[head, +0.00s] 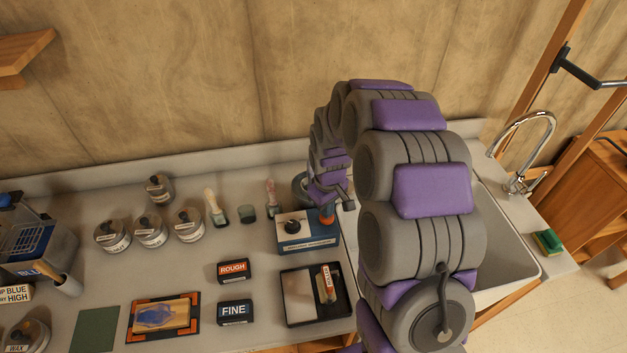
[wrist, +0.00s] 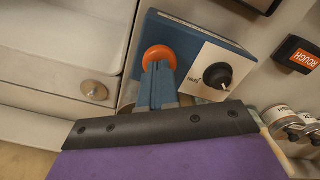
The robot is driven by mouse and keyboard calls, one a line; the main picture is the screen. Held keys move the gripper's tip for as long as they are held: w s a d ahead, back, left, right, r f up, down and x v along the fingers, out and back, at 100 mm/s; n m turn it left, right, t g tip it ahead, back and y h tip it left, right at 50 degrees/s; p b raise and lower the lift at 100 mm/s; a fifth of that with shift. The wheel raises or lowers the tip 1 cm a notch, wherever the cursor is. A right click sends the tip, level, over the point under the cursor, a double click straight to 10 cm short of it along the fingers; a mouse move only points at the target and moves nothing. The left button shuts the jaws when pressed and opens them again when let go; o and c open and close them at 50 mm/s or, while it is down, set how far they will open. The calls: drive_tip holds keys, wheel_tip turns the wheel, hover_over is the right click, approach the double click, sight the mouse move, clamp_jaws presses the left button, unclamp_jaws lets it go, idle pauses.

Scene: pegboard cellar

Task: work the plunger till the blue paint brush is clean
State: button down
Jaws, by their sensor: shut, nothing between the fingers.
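A blue box (head: 306,238) with a black knob (head: 292,227) on a pale plate stands on the counter left of the sink. An orange round plunger top (head: 327,220) shows at its right side. My gripper (head: 327,209) is right at the orange top, its blue fingers shut and empty. In the wrist view, the gripper's fingertips (wrist: 158,66) reach the edge of the orange top (wrist: 158,54); whether they press it I cannot tell. The black knob (wrist: 217,76) is beside it. I cannot make out a blue paint brush for certain; my arm hides part of the counter.
A bin (head: 40,245) marked BLUE with a tan-handled tool stands far left. Several lidded tins (head: 150,232) and brush-like items (head: 213,205) stand behind. ROUGH (head: 233,271) and FINE (head: 235,312) blocks and a black-rimmed tray (head: 317,318) lie in front. The sink (head: 512,245) is right.

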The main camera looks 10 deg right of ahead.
drive_tip(key=shift+f, duration=0.55)
drive_tip(key=shift+r+p, duration=0.7)
drive_tip(key=shift+r, duration=1.15)
drive_tip(key=shift+f, duration=0.1)
drive_tip(key=shift+f, duration=1.65)
drive_tip(key=shift+r+p, duration=0.4)
drive_tip(key=shift+r, duration=1.4)
drive_tip(key=shift+w+r+p, duration=0.1)
drive_tip(key=shift+r+p, duration=0.6)
drive_tip(key=shift+r, duration=1.05)
drive_tip(key=shift+r+p, duration=0.4)
drive_tip(key=shift+r, duration=0.75)
